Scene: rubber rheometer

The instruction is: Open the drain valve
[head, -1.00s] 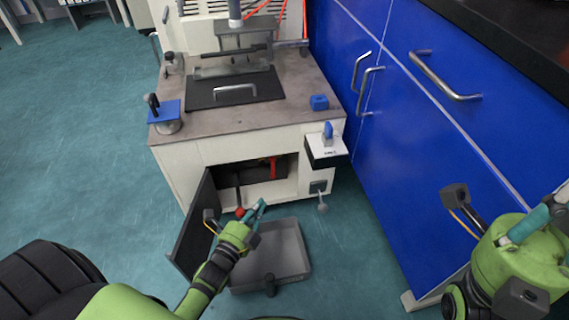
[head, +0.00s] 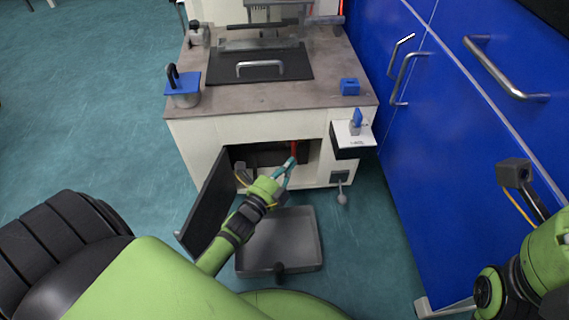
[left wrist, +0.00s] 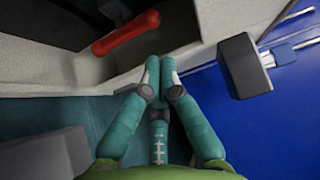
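The red lever handle of the drain valve (head: 294,147) shows inside the open lower compartment of the white machine. In the left wrist view the red handle (left wrist: 126,32) lies up and left of my fingertips, apart from them. My left gripper (head: 289,166) reaches to the compartment opening. In the left wrist view its teal fingers (left wrist: 159,66) come together at the tips with nothing between them. The valve body is not clearly visible. My right arm is at the right edge; its fingers are out of the picture.
The dark compartment door (head: 208,200) stands open left of my left arm. A grey tray (head: 300,240) lies on the floor beneath the gripper. A grey ball-ended lever (head: 341,197) is at the machine's lower right. Blue cabinets (head: 440,180) stand at right.

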